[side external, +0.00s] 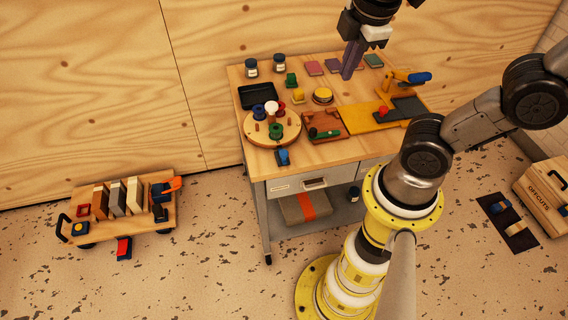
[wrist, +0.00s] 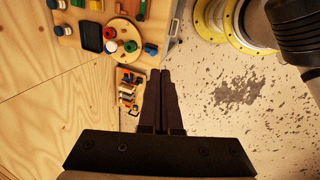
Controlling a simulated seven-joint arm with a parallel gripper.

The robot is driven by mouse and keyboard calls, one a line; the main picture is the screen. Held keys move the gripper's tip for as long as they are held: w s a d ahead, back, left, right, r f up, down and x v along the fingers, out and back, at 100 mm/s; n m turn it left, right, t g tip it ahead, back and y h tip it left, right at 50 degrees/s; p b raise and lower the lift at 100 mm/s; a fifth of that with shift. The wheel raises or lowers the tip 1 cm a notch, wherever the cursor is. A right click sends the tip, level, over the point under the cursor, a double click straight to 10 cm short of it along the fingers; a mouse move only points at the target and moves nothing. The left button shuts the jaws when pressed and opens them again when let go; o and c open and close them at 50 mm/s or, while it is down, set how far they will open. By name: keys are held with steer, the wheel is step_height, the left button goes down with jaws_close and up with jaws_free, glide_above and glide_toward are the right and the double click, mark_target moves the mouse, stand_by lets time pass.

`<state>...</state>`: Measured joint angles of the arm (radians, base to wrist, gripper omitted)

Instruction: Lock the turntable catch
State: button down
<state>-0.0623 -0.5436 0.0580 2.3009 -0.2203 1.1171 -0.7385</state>
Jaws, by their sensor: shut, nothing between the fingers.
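The turntable (side external: 292,127) is a round wooden disc at the left front of the workbench, carrying blue, white, red and green rolls or knobs. It also shows at the top of the wrist view (wrist: 122,25). A small blue piece on a dark base (side external: 283,157) sits at the bench's front edge beside the disc; it may be the catch, but I cannot tell its position. It also shows in the wrist view (wrist: 150,49). My gripper (side external: 346,77) is shut and empty, above the back right of the bench, apart from the turntable. Its fingers (wrist: 160,72) point down together.
A black tray (side external: 258,96) lies behind the turntable. A wooden tray with a green-handled tool (side external: 322,132) and a yellow mat (side external: 366,118) lie to its right. A clamp-like tool with a blue handle (side external: 408,77) stands at the right. A loaded trolley (side external: 128,228) is on the floor.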

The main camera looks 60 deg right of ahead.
steer(key=w+a+f+n+g+h, duration=0.35)
steer(key=w+f+n, duration=0.3)
steer(key=n, duration=0.25)
steer(key=w+a+f+n+g+h, duration=0.2)
steer(key=w+a+f+n+h, duration=0.15)
steer(key=w+f+n, duration=0.45)
steer(key=s+a+f+n+t+h, duration=0.2)
steer(key=f+n, duration=0.4)
steer(key=f, duration=0.3)
steer(key=s+a+f+n+t+h, duration=0.3)
steer(key=s+a+f+n+h, duration=0.1)
steer(key=f, duration=0.5)
steer(key=shift+s+a+n+h, duration=0.45)
steer(key=shift+n+h, duration=0.25)
steer(key=shift+n, duration=0.3)
steer(key=shift+f+t, duration=0.1)
steer(key=shift+t, duration=0.15)
glide_toward(283, 153)
steer(key=s+d, duration=0.4)
steer(key=shift+w+d+f, duration=0.3)
steer(key=shift+w+d, duration=0.3)
steer(key=shift+w, duration=0.2)
steer(key=shift+w+d+f, duration=0.25)
steer(key=shift+w+d, duration=0.3)
steer(key=shift+w, duration=0.2)
